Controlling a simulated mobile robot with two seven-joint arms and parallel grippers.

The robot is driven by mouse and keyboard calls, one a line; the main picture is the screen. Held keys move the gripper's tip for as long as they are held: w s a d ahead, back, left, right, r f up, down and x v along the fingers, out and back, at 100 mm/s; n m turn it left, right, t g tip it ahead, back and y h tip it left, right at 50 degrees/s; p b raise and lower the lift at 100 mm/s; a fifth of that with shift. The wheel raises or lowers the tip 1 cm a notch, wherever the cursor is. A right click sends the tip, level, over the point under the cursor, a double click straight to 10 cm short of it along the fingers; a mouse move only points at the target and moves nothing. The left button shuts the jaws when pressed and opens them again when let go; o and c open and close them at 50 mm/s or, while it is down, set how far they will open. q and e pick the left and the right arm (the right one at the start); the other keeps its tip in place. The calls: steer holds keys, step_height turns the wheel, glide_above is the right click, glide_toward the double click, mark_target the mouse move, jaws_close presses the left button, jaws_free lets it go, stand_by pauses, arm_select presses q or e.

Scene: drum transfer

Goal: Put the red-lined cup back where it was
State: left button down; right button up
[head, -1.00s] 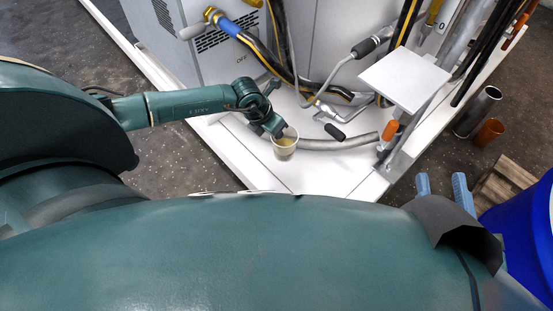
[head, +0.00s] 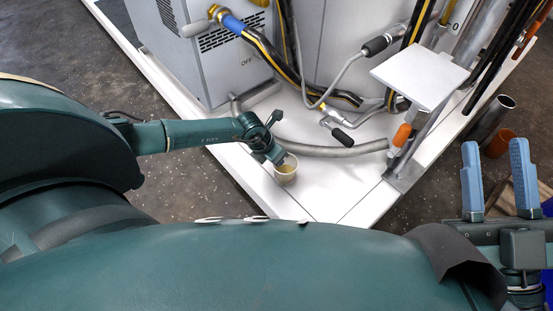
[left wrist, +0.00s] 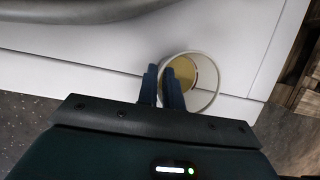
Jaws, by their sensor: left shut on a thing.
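A small pale cup (head: 286,172) with a yellowish inside is at my left gripper (head: 279,160), over the white platform near its front edge. In the left wrist view the cup (left wrist: 207,92) is seen from above at a slant, and the left gripper's dark fingers (left wrist: 165,88) are shut on its near wall, one finger inside the rim. I cannot tell whether the cup's base touches the platform. No red lining shows clearly. My right gripper (head: 497,180) is at the right edge with its two blue fingers wide apart and nothing between them.
The white platform (head: 340,185) has free room right of the cup. A grey hose (head: 330,151) lies behind it. A small white square plate (head: 420,76) stands on a post to the right. A grey cabinet (head: 215,60) and cables stand behind. Metal and orange cylinders are on the floor at right.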

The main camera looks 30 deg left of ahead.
arm_select(q)
steer(key=shift+f+b, duration=0.35)
steer(key=shift+f, duration=0.1)
steer(key=c, duration=1.6)
jaws_free()
arm_select(e)
steer(key=shift+r+n+y, duration=0.3)
steer(key=shift+r+n, duration=0.1)
steer(key=shift+r, duration=0.05)
arm_select(q)
steer(key=shift+o, duration=0.2)
